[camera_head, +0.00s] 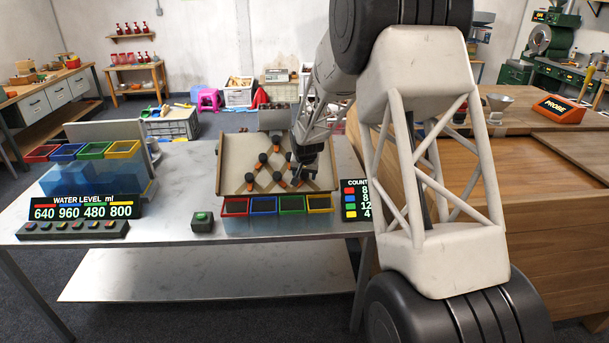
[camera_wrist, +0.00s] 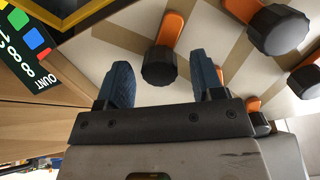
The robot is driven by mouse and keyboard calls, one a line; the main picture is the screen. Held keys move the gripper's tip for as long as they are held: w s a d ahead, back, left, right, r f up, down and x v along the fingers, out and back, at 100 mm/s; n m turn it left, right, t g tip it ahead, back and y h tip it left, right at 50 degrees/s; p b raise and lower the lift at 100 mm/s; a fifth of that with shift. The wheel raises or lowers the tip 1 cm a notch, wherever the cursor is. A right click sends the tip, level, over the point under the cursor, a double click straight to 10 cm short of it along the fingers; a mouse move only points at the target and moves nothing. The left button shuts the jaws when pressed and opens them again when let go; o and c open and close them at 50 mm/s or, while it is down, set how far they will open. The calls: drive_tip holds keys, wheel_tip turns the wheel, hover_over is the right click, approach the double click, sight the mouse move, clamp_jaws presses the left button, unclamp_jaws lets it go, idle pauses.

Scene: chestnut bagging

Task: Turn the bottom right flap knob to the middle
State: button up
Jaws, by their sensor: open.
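The tilted sorting board (camera_head: 232,165) carries several orange flaps with black knobs. The bottom right flap knob (camera_head: 297,181) is low on the board, just below my gripper (camera_head: 304,165) and partly hard to make out in the head view. In the wrist view, the nearest black knob (camera_wrist: 160,66) appears to be this one. Its orange flap (camera_wrist: 171,27) points up in that picture. My gripper (camera_wrist: 163,82) is open there, with one blue fingertip to each side of the knob and slightly short of it. I cannot tell whether the fingers touch it.
Other knobs (camera_wrist: 279,30) lie to the right in the wrist view. Red, blue, green and yellow bins (camera_head: 319,203) stand below the board. The count display (camera_head: 357,200) is right of them.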

drive_tip(key=shift+w+f, duration=0.15)
drive_tip(key=shift+f, duration=0.2)
drive_tip(key=c, duration=0.9)
drive_tip(key=shift+n, duration=0.4)
drive_tip(key=n, duration=0.3)
drive_tip(key=shift+n+h, duration=0.4)
drive_tip(key=shift+n, duration=1.5)
